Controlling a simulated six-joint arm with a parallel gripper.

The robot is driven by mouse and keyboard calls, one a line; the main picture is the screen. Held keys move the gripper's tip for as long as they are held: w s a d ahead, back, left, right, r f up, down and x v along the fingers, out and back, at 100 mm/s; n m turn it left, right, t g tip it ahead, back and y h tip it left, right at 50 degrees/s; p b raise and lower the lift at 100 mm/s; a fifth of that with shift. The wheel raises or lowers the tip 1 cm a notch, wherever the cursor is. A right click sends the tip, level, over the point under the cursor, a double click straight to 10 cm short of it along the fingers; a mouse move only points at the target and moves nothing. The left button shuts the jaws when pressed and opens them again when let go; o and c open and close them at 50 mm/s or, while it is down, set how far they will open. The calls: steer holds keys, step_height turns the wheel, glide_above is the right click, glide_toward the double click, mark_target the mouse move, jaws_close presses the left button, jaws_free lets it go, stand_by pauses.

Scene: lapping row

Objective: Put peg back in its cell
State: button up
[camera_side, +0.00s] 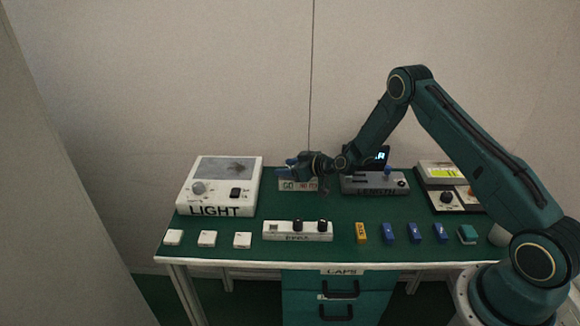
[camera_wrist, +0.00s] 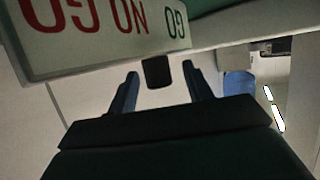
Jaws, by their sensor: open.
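My gripper (camera_side: 291,163) is at the back of the bench, just above a white gauge block (camera_side: 298,186) marked GO and NO GO. In the wrist view its two blue fingers (camera_wrist: 160,88) are apart. A short dark peg-like piece (camera_wrist: 157,71) shows between them, with a gap on each side, close to the edge of the gauge block (camera_wrist: 110,40). Whether it sits in the block cannot be told. The white peg rack (camera_side: 284,237) stands at the front middle. Two black pegs (camera_side: 297,226) (camera_side: 322,226) stand in it, and its left cell (camera_side: 274,227) looks empty.
A LIGHT box (camera_side: 219,180) stands left of the gauge block, a grey device (camera_side: 373,183) right of it. Several white blocks (camera_side: 207,238) lie at front left. A yellow block (camera_side: 361,233) and several blue blocks (camera_side: 387,233) line the front right. Green bench between is clear.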

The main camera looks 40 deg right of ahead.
mark_target(288, 167)
steer(key=shift+c, duration=0.2)
jaws_close()
steer(key=shift+r, duration=0.25)
step_height(288, 167, up, 20)
steer(key=shift+f, duration=0.2)
stand_by(0.6)
stand_by(0.5)
steer(key=s+a+f, duration=0.6)
steer(key=a, duration=0.2)
steer(key=s+a+f, duration=0.6)
steer(key=a+f, duration=0.1)
steer(key=a, duration=0.2)
steer(key=shift+s+f, duration=0.25)
steer(key=shift+s, duration=0.05)
